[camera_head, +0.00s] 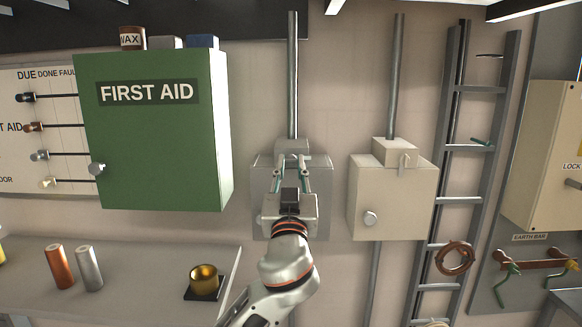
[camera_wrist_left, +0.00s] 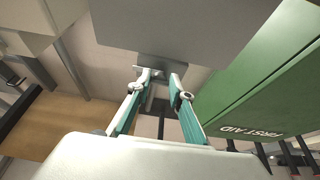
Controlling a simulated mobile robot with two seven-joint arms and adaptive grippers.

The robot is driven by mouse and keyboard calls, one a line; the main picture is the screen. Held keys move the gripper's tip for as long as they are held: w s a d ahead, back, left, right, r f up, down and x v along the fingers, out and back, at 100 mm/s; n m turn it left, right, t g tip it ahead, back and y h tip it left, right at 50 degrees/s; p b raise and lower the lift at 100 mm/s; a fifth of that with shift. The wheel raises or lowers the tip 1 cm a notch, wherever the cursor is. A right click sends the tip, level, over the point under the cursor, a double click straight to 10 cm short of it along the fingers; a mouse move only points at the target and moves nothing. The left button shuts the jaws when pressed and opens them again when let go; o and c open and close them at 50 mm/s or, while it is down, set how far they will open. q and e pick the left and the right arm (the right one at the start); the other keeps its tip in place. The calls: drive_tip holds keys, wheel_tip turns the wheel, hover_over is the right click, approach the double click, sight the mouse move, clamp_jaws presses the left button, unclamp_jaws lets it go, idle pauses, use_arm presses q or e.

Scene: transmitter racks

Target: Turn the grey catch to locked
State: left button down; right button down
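A grey box (camera_head: 262,178) hangs on the wall under a conduit, right of the green cabinet. In the left wrist view it shows as a large grey face (camera_wrist_left: 180,30) at the top. My left gripper (camera_head: 291,166) is in front of the box's upper part and hides much of it. It also shows in the left wrist view (camera_wrist_left: 162,76), fingertips apart close to the box. A small grey piece (camera_wrist_left: 150,97), perhaps the catch, shows between the fingers; contact cannot be told. The catch is otherwise hidden in the head view. My right gripper is not in view.
The green first aid cabinet (camera_head: 150,150) stands out close on the left. A bench (camera_head: 130,280) lies below left.

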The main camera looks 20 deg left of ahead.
use_arm(q)
drive_tip(key=shift+m, duration=0.4)
drive_tip(key=m+h, duration=0.1)
drive_tip(key=m, duration=0.1)
drive_tip(key=m+h, duration=0.2)
drive_tip(key=m, duration=0.1)
drive_tip(key=shift+a+r, duration=0.1)
drive_tip(key=shift+a, duration=0.1)
drive_tip(key=m+h, duration=0.1)
drive_tip(key=m, duration=0.2)
drive_tip(key=m+h, duration=0.2)
drive_tip(key=m, duration=0.2)
drive_tip(key=shift+s+a+r+m+g+h, duration=0.1)
drive_tip(key=shift+a+r+m+g+h, duration=0.1)
drive_tip(key=shift+m+g+h, duration=0.1)
drive_tip(key=m+g, duration=0.1)
drive_tip(key=m, duration=0.2)
drive_tip(key=m+g+h, duration=0.1)
drive_tip(key=m, duration=0.2)
drive_tip(key=shift+r+h, duration=0.2)
drive_tip(key=shift+h, duration=0.1)
drive_tip(key=shift+m+g, duration=0.5)
drive_tip(key=shift+m, duration=1)
drive_tip(key=c, duration=1.8)
unclamp_jaws()
